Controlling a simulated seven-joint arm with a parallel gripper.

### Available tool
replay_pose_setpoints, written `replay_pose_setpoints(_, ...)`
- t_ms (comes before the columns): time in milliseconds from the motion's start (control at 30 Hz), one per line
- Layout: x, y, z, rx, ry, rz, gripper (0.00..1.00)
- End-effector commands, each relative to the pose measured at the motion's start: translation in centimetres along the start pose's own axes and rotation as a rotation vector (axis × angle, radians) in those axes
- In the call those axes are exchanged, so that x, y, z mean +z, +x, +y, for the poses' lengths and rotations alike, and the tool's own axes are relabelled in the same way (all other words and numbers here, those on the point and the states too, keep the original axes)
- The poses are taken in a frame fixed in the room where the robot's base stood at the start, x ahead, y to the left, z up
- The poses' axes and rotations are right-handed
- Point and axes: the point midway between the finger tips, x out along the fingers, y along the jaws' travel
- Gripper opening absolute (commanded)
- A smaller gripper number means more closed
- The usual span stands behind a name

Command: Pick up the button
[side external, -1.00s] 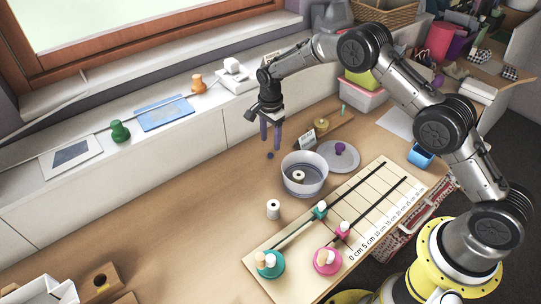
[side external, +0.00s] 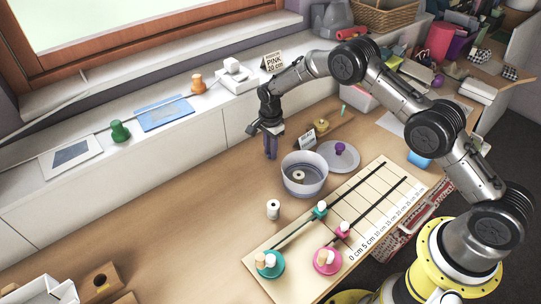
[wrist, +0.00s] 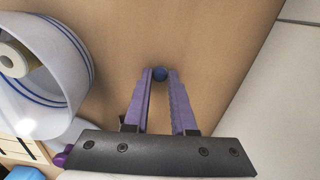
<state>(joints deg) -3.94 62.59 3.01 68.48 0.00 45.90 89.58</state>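The button (wrist: 159,73) is a small dark blue round thing on the wooden table. In the wrist view it sits between the two fingertips, with little room on either side. My gripper (wrist: 159,77) has two purple fingers, standing apart on both sides of the button. In the side view my gripper (side external: 270,157) points down with its tips at table level. The button is hidden behind or between the fingers there. I see no clear sign of the fingers pressing on it.
A grey-white round bowl (side external: 304,185) with a spool (side external: 298,175) inside stands close to the right. A white spool (side external: 273,209) stands in front. A round lid (side external: 350,160) with a purple knob lies behind the bowl. The table to the left is clear.

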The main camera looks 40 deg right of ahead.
Motion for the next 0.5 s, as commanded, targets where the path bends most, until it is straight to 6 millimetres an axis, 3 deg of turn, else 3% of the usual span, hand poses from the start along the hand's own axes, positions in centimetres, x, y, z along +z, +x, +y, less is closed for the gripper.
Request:
replay_pose_setpoints(100,0.0,-0.02,0.0,0.0,0.0,0.0,0.0)
replay_pose_setpoints(500,0.0,-0.18,-0.02,-0.001,0.0,0.0,0.0)
